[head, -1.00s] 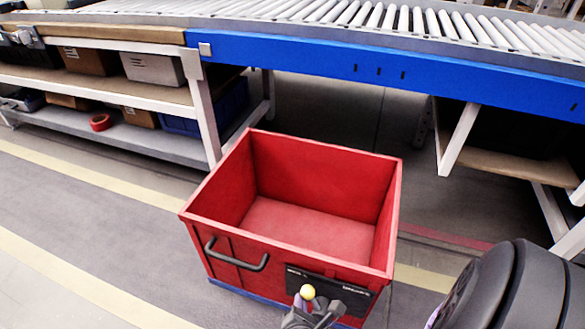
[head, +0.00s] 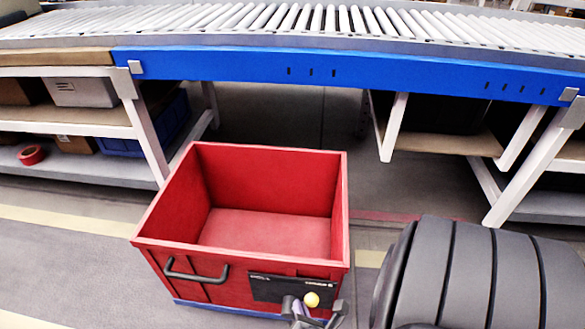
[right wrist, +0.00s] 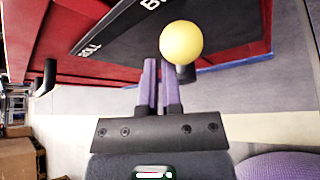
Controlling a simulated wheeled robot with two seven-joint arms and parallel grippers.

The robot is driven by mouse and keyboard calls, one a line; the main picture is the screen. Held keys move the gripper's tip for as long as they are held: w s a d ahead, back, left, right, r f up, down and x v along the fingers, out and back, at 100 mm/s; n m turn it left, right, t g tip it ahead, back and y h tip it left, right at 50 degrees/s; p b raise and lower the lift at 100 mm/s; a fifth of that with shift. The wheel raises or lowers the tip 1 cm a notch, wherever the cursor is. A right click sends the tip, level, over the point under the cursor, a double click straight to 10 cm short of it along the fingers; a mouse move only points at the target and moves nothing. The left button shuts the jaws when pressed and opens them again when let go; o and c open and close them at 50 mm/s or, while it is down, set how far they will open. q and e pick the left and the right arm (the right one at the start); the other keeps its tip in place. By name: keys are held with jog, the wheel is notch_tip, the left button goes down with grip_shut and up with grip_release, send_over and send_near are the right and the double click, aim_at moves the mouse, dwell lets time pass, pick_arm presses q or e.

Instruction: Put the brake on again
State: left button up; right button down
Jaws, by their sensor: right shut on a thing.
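The red open-topped cart (head: 185,255) stands on the floor, empty inside, with a black handle (head: 195,272) on its near wall. A black label panel (head: 272,288) with white lettering is on that wall. The brake lever's yellow ball knob (head: 311,299) is in front of the panel's right part; it also shows large in the right wrist view (right wrist: 181,43). My right gripper (head: 312,312) is at the lever just below the knob. Its purple fingers (right wrist: 158,85) are close together, shut on the lever; the stem is mostly hidden. My left gripper is not in view.
A blue-edged roller conveyor (head: 350,72) runs across behind the cart. Shelves (head: 75,125) with boxes and a red tape roll (head: 31,154) stand at left. White legs (head: 530,165) stand at right. The floor left of the cart is clear.

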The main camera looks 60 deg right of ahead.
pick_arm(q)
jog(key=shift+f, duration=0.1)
pick_arm(e)
jog(key=shift+s+d+f, duration=0.1)
jog(key=shift+s+d, duration=0.25)
jog(key=shift+s, duration=0.1)
jog(key=shift+s+d, duration=0.1)
jog(key=shift+s, duration=0.05)
